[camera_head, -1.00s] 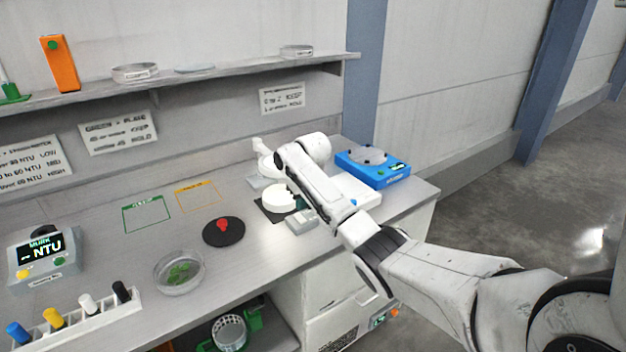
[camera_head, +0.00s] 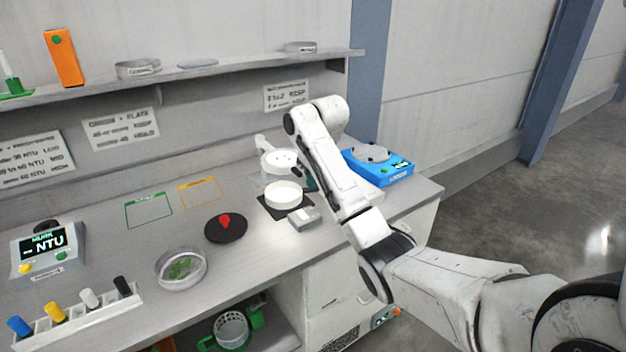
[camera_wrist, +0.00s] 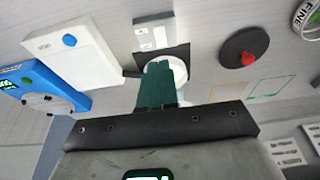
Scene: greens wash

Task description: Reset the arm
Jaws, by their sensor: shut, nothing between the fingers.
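My arm reaches over the bench from the right in the head view, with its elbow bent and its forearm raised. My gripper (camera_wrist: 159,68) shows in the wrist view as two dark green fingers shut together with nothing between them. They point towards the bench and overlap the view of a round white dish (camera_wrist: 178,75) on a black mat. In the head view the gripper is mostly hidden behind my arm, and I cannot tell its exact height above the bench. The same white dish (camera_head: 284,195) stands left of my arm there.
A blue balance (camera_head: 382,167) stands right of my arm. A small grey device (camera_head: 304,219) lies before the mat. A black disc with a red knob (camera_head: 225,222), a dish of greens (camera_head: 181,268), a vial rack (camera_head: 83,318) and an NTU meter (camera_head: 46,252) stand left. A shelf (camera_head: 215,69) runs above.

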